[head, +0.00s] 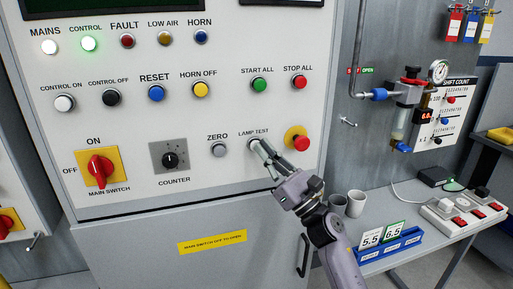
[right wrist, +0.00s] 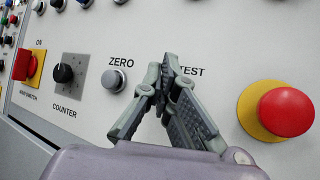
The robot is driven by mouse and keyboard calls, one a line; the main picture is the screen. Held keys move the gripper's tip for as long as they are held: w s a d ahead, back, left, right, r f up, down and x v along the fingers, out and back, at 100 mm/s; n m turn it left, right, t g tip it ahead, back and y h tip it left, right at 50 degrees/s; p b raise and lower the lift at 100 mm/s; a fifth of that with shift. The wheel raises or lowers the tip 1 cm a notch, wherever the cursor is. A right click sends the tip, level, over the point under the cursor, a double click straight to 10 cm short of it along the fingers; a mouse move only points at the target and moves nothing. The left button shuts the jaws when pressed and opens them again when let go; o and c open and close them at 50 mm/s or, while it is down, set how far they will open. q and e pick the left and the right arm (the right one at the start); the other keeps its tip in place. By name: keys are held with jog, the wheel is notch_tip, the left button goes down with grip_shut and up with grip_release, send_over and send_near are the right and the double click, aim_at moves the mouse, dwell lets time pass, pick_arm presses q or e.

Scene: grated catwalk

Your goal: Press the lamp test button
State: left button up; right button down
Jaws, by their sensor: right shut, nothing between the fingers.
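The LAMP TEST label (head: 253,132) is on the grey control panel (head: 215,190), right of the ZERO button (head: 218,149). The lamp test button is mostly or wholly hidden behind the fingertips of my right gripper (head: 259,147). That gripper is shut and empty, pointing at the panel just below the label. In the right wrist view its fingertips (right wrist: 165,68) meet in front of the word TEST and cover the button's place. I cannot tell whether they touch the button. My left gripper is not in view.
A red mushroom button on a yellow base (head: 298,140) sits close right of my right gripper; it also shows in the right wrist view (right wrist: 286,112). The COUNTER knob (head: 170,159) is further left. A side table with grey cups (head: 355,203) stands at right.

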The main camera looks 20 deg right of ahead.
jog(key=shift+w+b, duration=0.55)
jog(key=shift+w, duration=0.3)
dwell(0.6)
jog(key=shift+s, duration=1.25)
jog(key=shift+s+d+p, duration=0.1)
jog(key=shift+s+p, duration=0.35)
jog(key=shift+s, duration=2.05)
jog(key=shift+f, duration=0.1)
